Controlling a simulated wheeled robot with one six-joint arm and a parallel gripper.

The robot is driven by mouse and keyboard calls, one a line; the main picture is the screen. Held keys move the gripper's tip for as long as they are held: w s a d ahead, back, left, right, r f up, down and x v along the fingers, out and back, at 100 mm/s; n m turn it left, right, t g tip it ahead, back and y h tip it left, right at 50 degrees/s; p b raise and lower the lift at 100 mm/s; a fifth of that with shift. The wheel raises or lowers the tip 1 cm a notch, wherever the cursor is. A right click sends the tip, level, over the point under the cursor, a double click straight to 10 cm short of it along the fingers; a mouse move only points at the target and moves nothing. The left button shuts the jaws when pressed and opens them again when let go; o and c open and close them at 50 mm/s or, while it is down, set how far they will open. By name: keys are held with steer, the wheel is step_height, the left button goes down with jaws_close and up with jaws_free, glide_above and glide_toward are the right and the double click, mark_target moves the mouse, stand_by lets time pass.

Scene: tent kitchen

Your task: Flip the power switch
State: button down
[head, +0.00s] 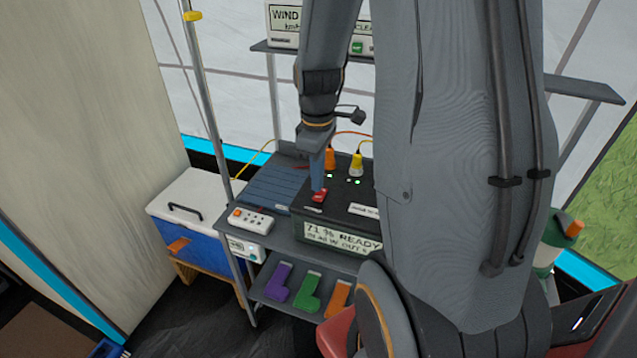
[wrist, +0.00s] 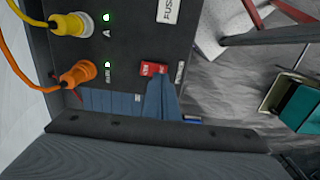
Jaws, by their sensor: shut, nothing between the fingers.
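The power switch (head: 319,196) is a small red rocker on top of a dark power box (head: 331,222). In the wrist view the switch (wrist: 152,69) shows beside my blue fingertips, partly covered by them. My gripper (head: 317,186) is shut and empty, pointing down with its tips at the switch. In the wrist view my gripper (wrist: 163,82) looks to be at or just over the switch's edge; I cannot tell whether it touches. The box's front display reads "71 % READY".
An orange plug (wrist: 78,73) and a yellow plug (wrist: 72,24) with cables sit in the box near two green lights. A white power strip (head: 251,221) lies on the shelf to the left. A blue and white cooler (head: 196,215) stands farther left. Shelf posts are close by.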

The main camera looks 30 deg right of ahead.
steer(key=shift+f, duration=1.15)
steer(key=shift+s+a+f, duration=0.1)
steer(key=shift+s+f, duration=0.05)
steer(key=shift+f, duration=0.05)
steer(key=shift+r+p, duration=0.1)
steer(key=shift+p, duration=0.2)
steer(key=shift+w+d+r, duration=0.15)
steer(key=shift+w+d, duration=0.4)
steer(key=shift+d, duration=0.15)
steer(key=shift+r+p, duration=0.1)
steer(key=shift+p, duration=0.2)
